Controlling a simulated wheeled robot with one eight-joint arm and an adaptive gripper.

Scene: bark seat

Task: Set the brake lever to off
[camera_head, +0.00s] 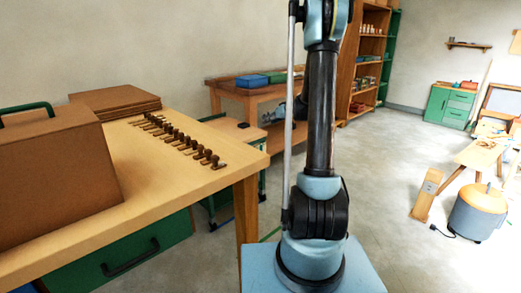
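I cannot make out a brake lever for certain in the head view. A short wooden post (427,194) with a pale plate near its top stands on the floor at the right. Next to it is a grey-blue drum (476,215) with a brown lid and a dark cord at its foot. No lever setting can be read on either. My arm rises through the middle of the view and leaves the top edge. My gripper is not visible.
A wooden table (235,165) at the left carries a brown case (55,175), stacked boards (115,101) and a row of small dark pieces (180,138). A bench (230,92) and shelves (370,50) stand behind. Open floor (390,150) lies right of my arm.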

